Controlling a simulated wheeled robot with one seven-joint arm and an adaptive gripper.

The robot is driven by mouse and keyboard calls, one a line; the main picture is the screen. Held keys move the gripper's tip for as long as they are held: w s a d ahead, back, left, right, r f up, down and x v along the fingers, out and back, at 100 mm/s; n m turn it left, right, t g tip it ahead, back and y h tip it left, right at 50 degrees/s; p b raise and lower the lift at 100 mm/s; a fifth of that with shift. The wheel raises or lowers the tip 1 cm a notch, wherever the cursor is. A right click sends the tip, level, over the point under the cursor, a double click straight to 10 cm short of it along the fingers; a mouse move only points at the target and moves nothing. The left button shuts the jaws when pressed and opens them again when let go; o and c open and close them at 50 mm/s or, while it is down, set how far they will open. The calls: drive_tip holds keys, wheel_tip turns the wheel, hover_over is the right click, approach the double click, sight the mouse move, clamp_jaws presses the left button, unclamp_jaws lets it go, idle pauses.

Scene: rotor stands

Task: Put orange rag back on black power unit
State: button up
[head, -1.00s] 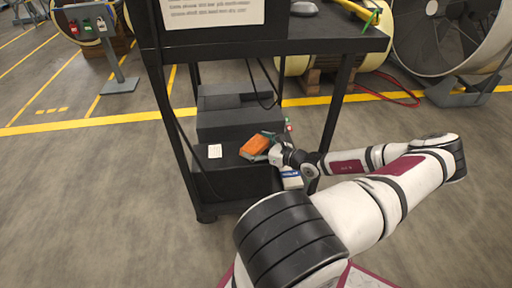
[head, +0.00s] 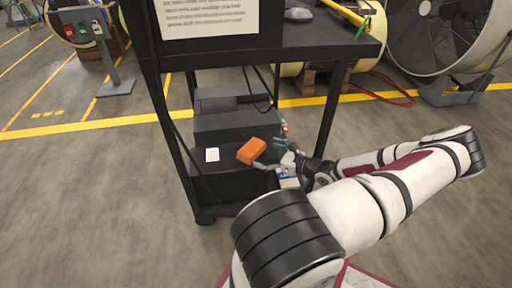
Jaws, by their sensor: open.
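The orange rag (head: 251,150) is a small folded block on the top face of the black power unit (head: 228,186), the lowest dark box inside the cart, towards its right end. My gripper (head: 270,155) is just right of the rag with its fingers spread apart and empty. One finger is close to the rag's lower right edge; I cannot tell whether it touches. A white label (head: 212,155) lies on the unit's top, left of the rag.
The black cart (head: 330,50) frames the unit, with legs on both sides and a top shelf above. Dark grey boxes (head: 235,122) stand behind the unit.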

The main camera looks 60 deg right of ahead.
drive_tip(key=p+v, duration=0.1)
drive_tip(key=v, duration=0.4)
drive_tip(key=shift+s+r, duration=0.1)
drive_tip(key=shift+s, duration=0.25)
